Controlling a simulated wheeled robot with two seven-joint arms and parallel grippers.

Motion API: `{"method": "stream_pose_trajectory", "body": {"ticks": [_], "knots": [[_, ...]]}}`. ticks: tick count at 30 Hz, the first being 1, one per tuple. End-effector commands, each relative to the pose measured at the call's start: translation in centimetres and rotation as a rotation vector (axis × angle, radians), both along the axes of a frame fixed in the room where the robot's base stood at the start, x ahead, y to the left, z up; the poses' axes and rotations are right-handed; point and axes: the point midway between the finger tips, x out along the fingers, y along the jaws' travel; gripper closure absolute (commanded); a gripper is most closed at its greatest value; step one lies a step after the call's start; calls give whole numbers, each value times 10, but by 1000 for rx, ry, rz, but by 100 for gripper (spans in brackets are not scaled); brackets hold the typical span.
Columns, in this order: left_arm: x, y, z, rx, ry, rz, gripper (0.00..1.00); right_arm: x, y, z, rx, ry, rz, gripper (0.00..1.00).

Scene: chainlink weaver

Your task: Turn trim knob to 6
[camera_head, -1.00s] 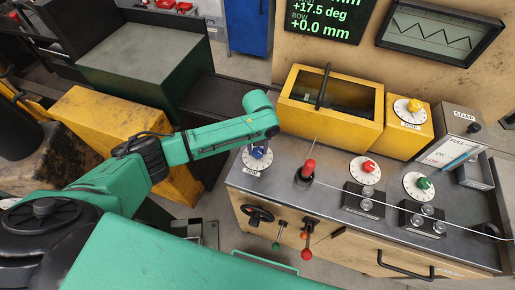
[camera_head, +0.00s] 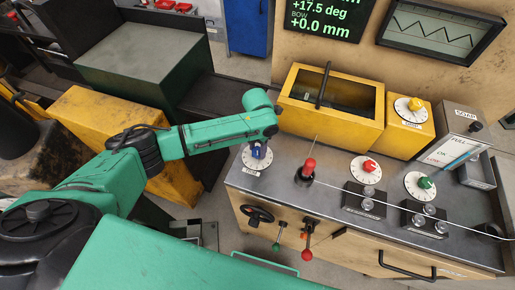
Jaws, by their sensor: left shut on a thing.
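The blue knob (camera_head: 258,152) stands on a white round dial (camera_head: 248,163) at the left end of the bench top. A small label sits below the dial; its print and the dial's numbers are too small to read surely. My left arm comes in from the left, and its wrist ends just above this dial. My left gripper (camera_head: 258,145) points down at the blue knob and is shut on it. The fingers are mostly hidden under the wrist. My right gripper is not in view.
A red-topped lever (camera_head: 308,168) stands right of the dial. Red (camera_head: 369,166), green (camera_head: 425,183) and yellow (camera_head: 415,104) knobs are farther right. A yellow open box (camera_head: 330,125) stands behind. A thin wire crosses the bench top.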

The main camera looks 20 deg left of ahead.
Motion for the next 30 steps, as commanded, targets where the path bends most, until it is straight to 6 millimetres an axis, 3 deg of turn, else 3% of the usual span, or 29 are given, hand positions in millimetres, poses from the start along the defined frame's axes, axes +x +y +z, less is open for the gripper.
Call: {"method": "stream_pose_trajectory", "body": {"ticks": [19,20,22,30], "knots": [[-2,1,-2,2,7,-63,100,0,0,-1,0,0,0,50],[-2,1,-2,2,7,-63,47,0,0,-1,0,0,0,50],[-2,0,-2,2,7,-63,21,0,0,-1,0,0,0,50],[-1,0,-1,1,3,-62,21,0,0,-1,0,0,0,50]]}}
